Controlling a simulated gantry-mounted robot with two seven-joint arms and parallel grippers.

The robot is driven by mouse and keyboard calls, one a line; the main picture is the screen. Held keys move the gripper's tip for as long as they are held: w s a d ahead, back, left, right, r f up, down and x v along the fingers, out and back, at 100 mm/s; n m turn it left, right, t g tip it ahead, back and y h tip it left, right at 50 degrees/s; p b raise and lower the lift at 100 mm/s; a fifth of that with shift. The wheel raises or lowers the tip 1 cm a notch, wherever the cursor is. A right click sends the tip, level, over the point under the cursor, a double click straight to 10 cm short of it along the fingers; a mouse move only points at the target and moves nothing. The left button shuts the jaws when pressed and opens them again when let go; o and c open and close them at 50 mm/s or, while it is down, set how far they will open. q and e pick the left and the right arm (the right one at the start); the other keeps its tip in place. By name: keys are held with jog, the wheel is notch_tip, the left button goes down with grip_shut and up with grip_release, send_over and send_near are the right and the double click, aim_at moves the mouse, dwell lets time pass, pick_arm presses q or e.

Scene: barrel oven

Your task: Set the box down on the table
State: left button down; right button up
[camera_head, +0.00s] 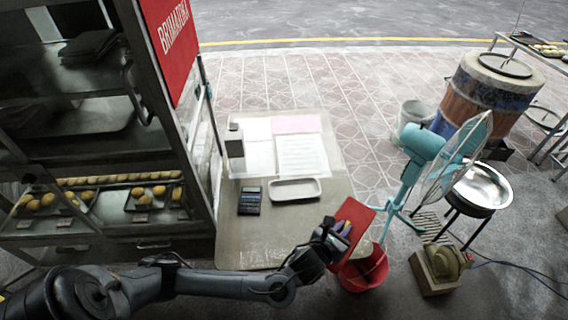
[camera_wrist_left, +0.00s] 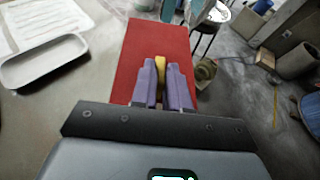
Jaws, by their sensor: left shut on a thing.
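The red box (camera_head: 356,215) is at the right edge of the table (camera_head: 235,240) in the head view, tilted and partly over the floor side. My left gripper (camera_head: 342,228) is at the box, its arm coming in from the left. In the left wrist view the purple fingers of my left gripper (camera_wrist_left: 168,82) are shut on a narrow yellow part at the red box (camera_wrist_left: 150,42). The gripper hides the box's near end. I cannot tell whether the box touches the table. My right gripper is not in view.
A white tray (camera_head: 295,189), a calculator (camera_head: 250,201), papers (camera_head: 301,155) and a grey container (camera_head: 235,148) are on the table. The table's front part is clear. A red bucket (camera_head: 364,270) and a teal fan (camera_head: 425,150) stand to the right, a glass food cabinet (camera_head: 150,222) left.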

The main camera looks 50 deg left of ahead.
pick_arm(q)
jog(key=f, duration=0.1)
jog(key=s+a+f, duration=0.1)
jog(key=s, duration=0.1)
jog(key=shift+s+a+f+y, duration=0.15)
jog(key=shift+a+f+y, duration=0.1)
jog(key=shift+f+y, duration=0.15)
jog(key=b, duration=0.2)
send_over(313, 224)
jog(key=s+d, duration=0.2)
jog(key=s, duration=0.1)
notch_tip(313, 224, down, 6)
jog(key=shift+d+f+b, duration=0.2)
jog(key=shift+f+b, duration=0.25)
jog(key=shift+f, duration=1.8)
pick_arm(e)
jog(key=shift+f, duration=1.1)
pick_arm(q)
jog(key=shift+f, duration=0.1)
jog(key=c, duration=1.1)
grip_release()
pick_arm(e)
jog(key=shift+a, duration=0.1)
